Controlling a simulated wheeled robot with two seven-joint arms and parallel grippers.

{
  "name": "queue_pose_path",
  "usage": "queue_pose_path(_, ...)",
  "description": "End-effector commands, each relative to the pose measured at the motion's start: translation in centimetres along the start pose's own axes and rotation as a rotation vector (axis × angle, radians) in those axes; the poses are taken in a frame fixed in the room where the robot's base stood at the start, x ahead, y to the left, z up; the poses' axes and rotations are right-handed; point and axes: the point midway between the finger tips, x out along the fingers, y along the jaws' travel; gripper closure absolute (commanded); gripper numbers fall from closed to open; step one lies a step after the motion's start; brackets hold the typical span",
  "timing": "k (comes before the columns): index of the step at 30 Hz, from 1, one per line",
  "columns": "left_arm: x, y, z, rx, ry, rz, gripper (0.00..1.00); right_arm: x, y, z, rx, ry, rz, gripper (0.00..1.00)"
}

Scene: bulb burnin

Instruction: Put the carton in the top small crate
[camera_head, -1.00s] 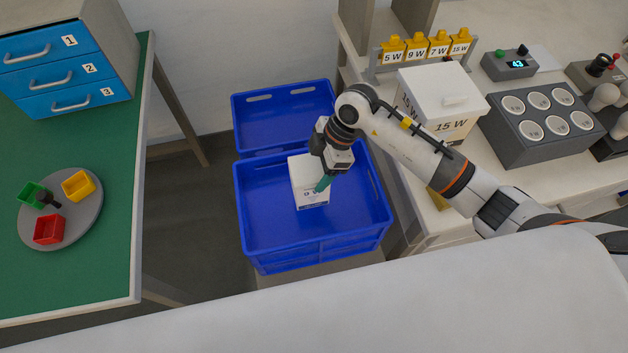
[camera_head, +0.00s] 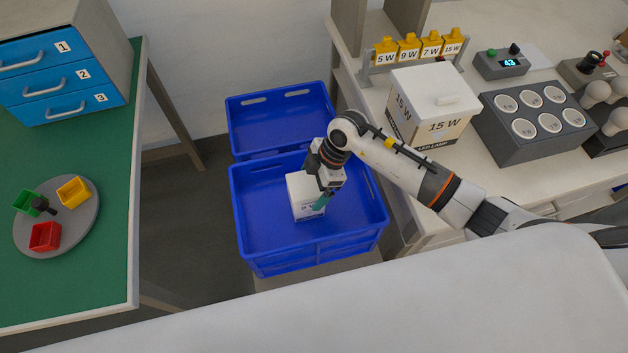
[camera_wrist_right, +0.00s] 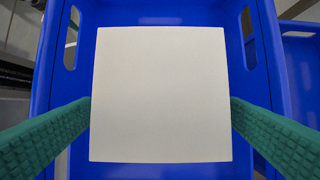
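The carton (camera_head: 301,184) is a small white box with a printed label on its side. It is inside the nearer blue crate (camera_head: 260,222), near its middle. My right gripper (camera_head: 312,195) reaches down over the crate with its fingers on either side of the carton. In the right wrist view the carton's plain white top (camera_wrist_right: 160,95) fills the space between the two green fingers, which meet its edges, so the gripper looks shut on it. Whether the carton touches the crate floor is hidden. My left gripper is not in view.
A second blue crate (camera_head: 280,118) is behind the nearer one. A green table (camera_head: 105,190) is at left. Crate floor around the carton is clear.

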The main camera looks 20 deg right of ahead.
Motion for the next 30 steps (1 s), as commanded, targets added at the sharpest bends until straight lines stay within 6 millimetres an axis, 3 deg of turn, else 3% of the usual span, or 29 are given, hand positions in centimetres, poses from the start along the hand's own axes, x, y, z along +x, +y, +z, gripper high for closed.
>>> queue_pose_path(11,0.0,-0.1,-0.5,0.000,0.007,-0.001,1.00,-0.8,-0.1,0.1,-0.001,-0.001,-0.002,0.06)
queue_pose_path(24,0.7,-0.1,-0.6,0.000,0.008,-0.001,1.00,-9.4,-0.1,0.1,-0.002,-0.001,-0.005,0.06)
queue_pose_path(30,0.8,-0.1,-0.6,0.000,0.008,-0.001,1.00,-11.7,-0.1,0.1,0.000,0.000,-0.002,0.06)
